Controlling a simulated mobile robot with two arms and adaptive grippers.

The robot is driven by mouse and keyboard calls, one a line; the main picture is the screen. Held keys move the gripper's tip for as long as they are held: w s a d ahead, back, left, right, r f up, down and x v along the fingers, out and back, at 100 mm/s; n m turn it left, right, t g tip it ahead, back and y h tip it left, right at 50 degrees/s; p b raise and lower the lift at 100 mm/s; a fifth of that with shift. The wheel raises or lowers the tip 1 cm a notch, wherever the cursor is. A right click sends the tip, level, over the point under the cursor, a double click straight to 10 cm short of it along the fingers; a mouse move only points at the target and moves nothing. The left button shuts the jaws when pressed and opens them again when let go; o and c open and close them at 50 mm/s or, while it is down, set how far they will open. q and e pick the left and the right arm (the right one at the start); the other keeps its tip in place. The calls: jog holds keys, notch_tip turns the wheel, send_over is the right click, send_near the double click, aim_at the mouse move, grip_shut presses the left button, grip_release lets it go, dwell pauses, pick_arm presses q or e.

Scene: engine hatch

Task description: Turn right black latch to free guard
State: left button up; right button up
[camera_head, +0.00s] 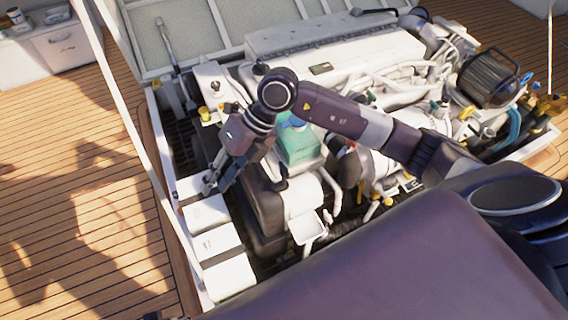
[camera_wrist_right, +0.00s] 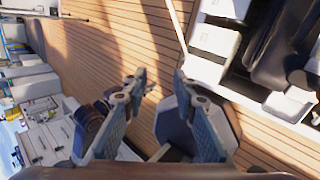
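The engine (camera_head: 330,50) lies in the open hatch in the head view. A small black knob-like part (camera_head: 280,184) stands at its near end, above a dark cover (camera_head: 264,212); another black knob (camera_head: 260,67) is at the far left. I cannot tell which is the right latch or which part is the guard. My right gripper (camera_head: 213,183) is over the white boxes at the hatch's left side, left of the dark cover. In the wrist view its fingers (camera_wrist_right: 157,84) are apart with nothing between them. My left gripper is in neither view.
White boxes with dark straps (camera_head: 222,241) line the hatch's left side. A teal-topped container (camera_head: 297,146) and white hoses crowd the engine. A white rail (camera_head: 140,140) runs along the hatch edge. The wooden deck (camera_head: 75,200) at left is clear.

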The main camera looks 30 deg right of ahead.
jog(key=w+d+f+h, duration=0.2)
jog(key=d+h, duration=0.3)
jog(key=d, duration=0.6)
jog(key=m+h, duration=0.2)
send_over(284, 167)
jog(key=shift+a, duration=0.1)
jog(key=shift+d+f, duration=0.2)
jog(key=shift+f, duration=0.15)
notch_tip(284, 167, down, 7)
jog(key=shift+a+r+b, duration=0.1)
jog(key=shift+b, duration=0.5)
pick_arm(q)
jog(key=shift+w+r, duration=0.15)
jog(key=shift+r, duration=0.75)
pick_arm(e)
jog(key=shift+c, duration=0.2)
grip_shut()
